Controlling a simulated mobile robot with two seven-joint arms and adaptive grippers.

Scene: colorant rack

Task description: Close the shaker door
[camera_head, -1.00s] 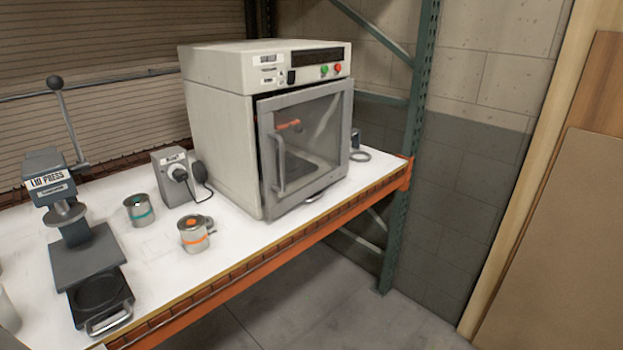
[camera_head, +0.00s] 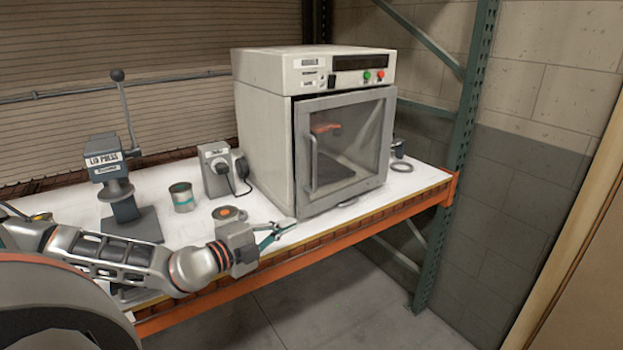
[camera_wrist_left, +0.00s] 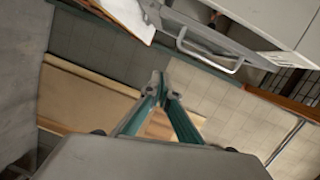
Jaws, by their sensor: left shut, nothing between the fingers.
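The white shaker (camera_head: 265,130) stands on the rack's shelf. Its grey-framed window door (camera_head: 352,145) has a vertical handle (camera_head: 312,162) on its left side. The door looks slightly ajar, with a dark narrow gap along its top and left edges. My left gripper (camera_head: 288,225) is shut and empty, at the shelf's front edge just left of the door's lower left corner. In the left wrist view its fingertips (camera_wrist_left: 160,84) meet, and the handle (camera_wrist_left: 208,55) lies beyond them, apart from them. My right gripper is not in view.
A can with a teal band (camera_head: 182,198), an orange-marked can (camera_head: 229,213) partly hidden by my left arm, a grey plug box (camera_head: 216,170) and the lid press (camera_head: 118,190) stand left of the shaker. A green rack post (camera_head: 465,150) rises at right.

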